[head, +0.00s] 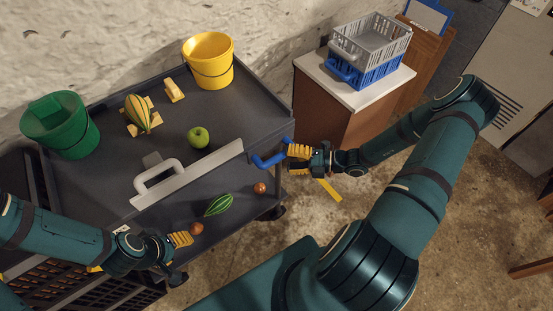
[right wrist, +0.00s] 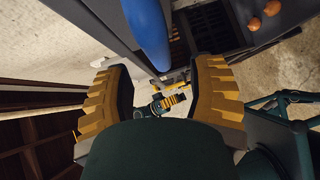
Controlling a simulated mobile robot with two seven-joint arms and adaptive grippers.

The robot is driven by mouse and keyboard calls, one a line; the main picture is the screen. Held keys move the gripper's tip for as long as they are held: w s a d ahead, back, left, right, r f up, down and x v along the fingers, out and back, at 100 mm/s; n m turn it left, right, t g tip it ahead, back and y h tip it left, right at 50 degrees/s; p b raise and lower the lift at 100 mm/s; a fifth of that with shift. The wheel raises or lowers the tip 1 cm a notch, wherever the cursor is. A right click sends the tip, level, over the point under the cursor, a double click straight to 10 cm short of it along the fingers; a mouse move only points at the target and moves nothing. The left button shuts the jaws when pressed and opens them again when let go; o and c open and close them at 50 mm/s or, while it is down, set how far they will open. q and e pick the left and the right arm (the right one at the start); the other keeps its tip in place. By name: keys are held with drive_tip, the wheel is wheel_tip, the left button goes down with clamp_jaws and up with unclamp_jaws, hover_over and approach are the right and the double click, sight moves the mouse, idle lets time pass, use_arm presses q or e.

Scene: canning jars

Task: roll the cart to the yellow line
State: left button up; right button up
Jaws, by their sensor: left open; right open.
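The dark grey two-level cart (head: 235,102) stands against the wall. Its blue handle (head: 270,160) sticks out at the right end. My right gripper (head: 296,160) is open at the handle's outer end. In the right wrist view the blue handle (right wrist: 147,32) shows between and beyond the spread fingers (right wrist: 160,82); I cannot tell whether they touch it. My left gripper (head: 183,256) is open at the cart's front left, near the lower level; any left handle is hidden.
A white-topped cabinet (head: 340,92) with crates (head: 372,45) stands right of the cart.

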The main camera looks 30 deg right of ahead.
sight(276, 159)
drive_tip(key=shift+b+x, duration=0.3)
drive_tip(key=shift+x, duration=2.05)
clamp_jaws()
